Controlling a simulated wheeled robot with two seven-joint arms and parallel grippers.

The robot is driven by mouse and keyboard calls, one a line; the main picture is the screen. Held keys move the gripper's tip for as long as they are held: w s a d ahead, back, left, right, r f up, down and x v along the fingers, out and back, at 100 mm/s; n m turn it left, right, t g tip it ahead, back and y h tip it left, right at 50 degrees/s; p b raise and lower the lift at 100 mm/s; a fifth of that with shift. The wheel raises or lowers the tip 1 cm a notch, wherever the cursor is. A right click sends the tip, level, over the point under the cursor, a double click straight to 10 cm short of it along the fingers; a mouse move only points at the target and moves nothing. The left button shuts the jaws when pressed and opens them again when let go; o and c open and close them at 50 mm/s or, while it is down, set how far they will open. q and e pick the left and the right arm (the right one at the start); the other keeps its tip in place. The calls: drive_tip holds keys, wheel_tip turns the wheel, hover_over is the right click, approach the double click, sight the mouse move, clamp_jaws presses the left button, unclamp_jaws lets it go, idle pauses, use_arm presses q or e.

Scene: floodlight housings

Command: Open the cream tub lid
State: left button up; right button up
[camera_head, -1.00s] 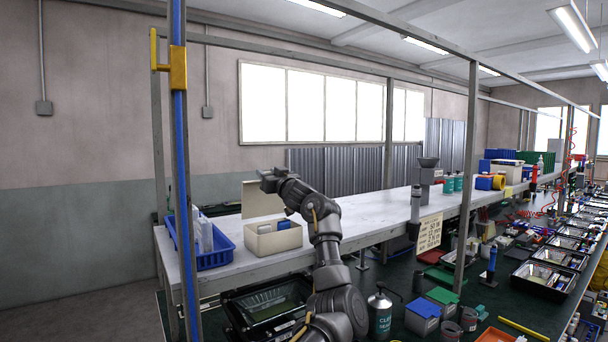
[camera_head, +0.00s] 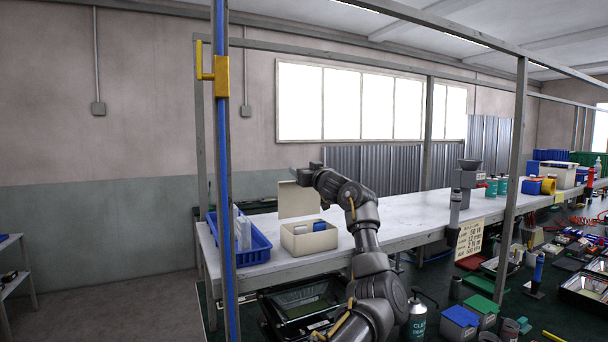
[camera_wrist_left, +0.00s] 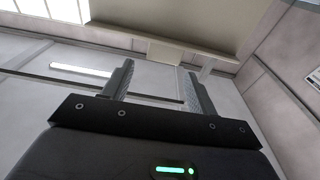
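The cream tub (camera_head: 309,241) stands on the grey-white bench, with a blue item and a pale item inside. Its cream lid (camera_head: 296,203) stands upright at the tub's back edge, so the tub is open on top. My left gripper (camera_head: 295,170) is at the lid's upper right edge in the head view; whether they touch cannot be told. In the left wrist view my left gripper (camera_wrist_left: 157,84) has its two fingers well apart, with nothing between them. A beige surface fills the top of that view; I cannot tell if it is the lid. My right gripper is not in view.
A blue crate (camera_head: 257,249) with clear bottles stands left of the tub. A blue post (camera_head: 229,180) rises in front of the bench. The bench top (camera_head: 405,212) right of the tub is clear up to a grey device (camera_head: 467,181).

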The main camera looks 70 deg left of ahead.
use_arm(q)
drive_tip(key=w+d+f+b, duration=0.1)
drive_tip(key=d+b, duration=0.4)
drive_tip(key=d, duration=0.6)
drive_tip(key=shift+w+f+b, duration=0.15)
drive_tip(key=shift+w+b, duration=0.1)
drive_tip(key=shift+b, duration=0.1)
drive_tip(key=shift+a+f, duration=0.1)
drive_tip(key=shift+a, duration=0.05)
